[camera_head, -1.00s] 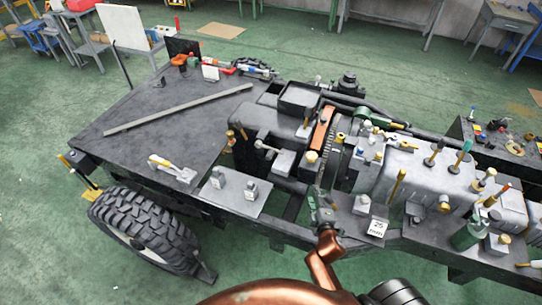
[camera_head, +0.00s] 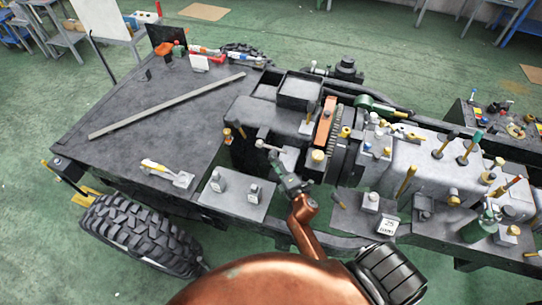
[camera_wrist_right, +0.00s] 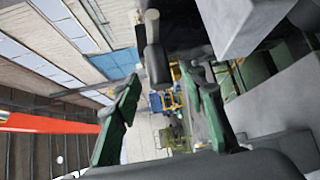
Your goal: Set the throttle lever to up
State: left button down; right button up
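A short grey lever with a pale rounded knob (camera_head: 260,143) sticks out to the left from a grey block (camera_head: 288,154) on the chassis. I take it as the throttle lever; no readable label shows. My right gripper (camera_head: 274,159) is just in front of it, pointing at it. In the right wrist view, the two green fingers (camera_wrist_right: 160,98) are spread apart. A grey handle with a rounded end (camera_wrist_right: 157,63) shows beyond and between their tips, with no visible contact. My left gripper is not in view.
Left of the gripper is a plate (camera_head: 236,203) with two small switches. A white-and-yellow lever (camera_head: 160,168) lies on the dark deck (camera_head: 130,140). An orange bar (camera_head: 325,121) and the engine block (camera_head: 420,165) stand to the right. A loose-looking grey rod (camera_head: 165,105) crosses the deck.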

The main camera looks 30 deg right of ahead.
jog(key=shift+w+d, duration=0.15)
jog(key=shift+w, duration=0.9)
jog(key=shift+w+d+f, duration=0.1)
jog(key=shift+w, duration=0.3)
jog(key=c, duration=1)
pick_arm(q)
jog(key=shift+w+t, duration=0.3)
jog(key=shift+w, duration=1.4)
pick_arm(e)
grip_shut()
